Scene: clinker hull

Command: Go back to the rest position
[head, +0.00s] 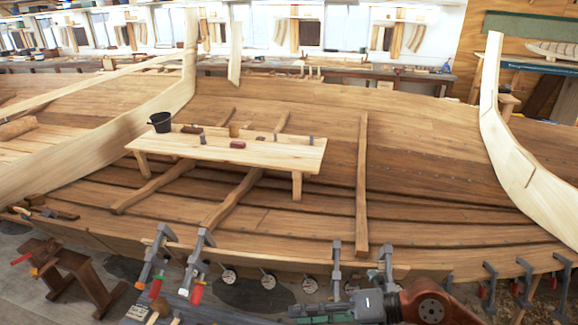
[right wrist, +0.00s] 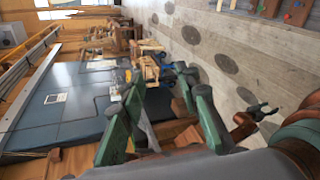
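My right gripper (head: 308,312) shows low in the head view, with its arm coming in from the bottom right and its green fingers pointing left. In the right wrist view its two green fingers (right wrist: 168,90) stand apart, with nothing held between them. My left gripper is not in view. The large planked wooden hull (head: 430,170) fills the middle of the head view, beyond my right gripper and apart from it.
Several clamps (head: 197,262) grip the near edge. A brown sawhorse (head: 75,275) stands at left. The right wrist view shows a blue-grey surface (right wrist: 60,95) and open floor (right wrist: 185,35).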

